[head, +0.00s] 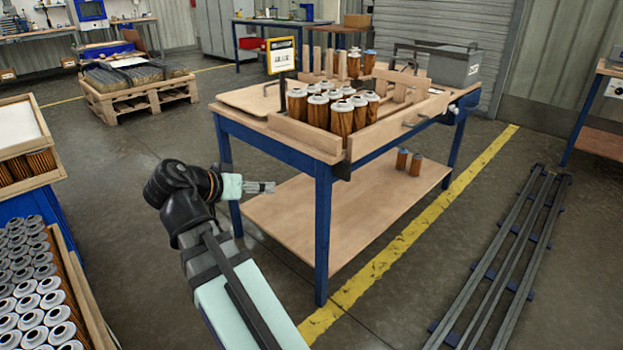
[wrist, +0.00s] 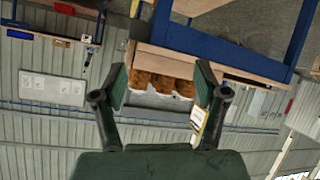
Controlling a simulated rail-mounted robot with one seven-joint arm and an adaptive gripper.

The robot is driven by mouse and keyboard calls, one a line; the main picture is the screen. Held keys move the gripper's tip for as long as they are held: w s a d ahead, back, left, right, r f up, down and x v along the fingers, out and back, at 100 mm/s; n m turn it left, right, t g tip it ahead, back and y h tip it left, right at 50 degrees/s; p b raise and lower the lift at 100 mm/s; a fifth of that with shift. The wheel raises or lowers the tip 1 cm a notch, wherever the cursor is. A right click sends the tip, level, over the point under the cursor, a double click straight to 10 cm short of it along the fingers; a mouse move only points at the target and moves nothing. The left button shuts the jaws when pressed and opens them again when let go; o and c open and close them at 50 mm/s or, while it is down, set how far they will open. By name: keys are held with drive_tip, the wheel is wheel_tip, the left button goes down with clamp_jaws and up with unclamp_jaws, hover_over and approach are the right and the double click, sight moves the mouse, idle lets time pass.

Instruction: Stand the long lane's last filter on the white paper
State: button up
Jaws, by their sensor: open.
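Several brown filters with white tops (head: 340,105) stand close together near the front of the blue-framed workbench (head: 230,125). Two more filters, one of them blue-topped (head: 369,62), stand farther back among wooden rails and posts (head: 318,62). I cannot tell which row is the long lane. I cannot make out a white paper on the bench. My gripper (head: 262,187) is in front of the bench's left side, below its top, apart from every filter. In the wrist view, my gripper (wrist: 162,75) is open and empty, with brown filters (wrist: 165,83) visible beyond its fingers, picture inverted.
A yellow-framed sign (head: 281,55) and a grey box (head: 453,66) stand on the bench. Two small filters (head: 409,162) stand on its lower shelf. A crate of filters (head: 40,290) is at the left. Floor rails (head: 505,255) lie at the right.

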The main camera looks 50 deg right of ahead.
drive_tip(key=s+d+r+m+g, duration=0.1)
drive_tip(key=s+d+r+g, duration=0.1)
drive_tip(key=s, duration=0.7)
drive_tip(key=s+d+r+m+g, duration=0.2)
drive_tip(key=s+r+g, duration=0.3)
drive_tip(key=s, duration=0.4)
drive_tip(key=shift+d+g, duration=0.3)
drive_tip(key=shift+d, duration=0.25)
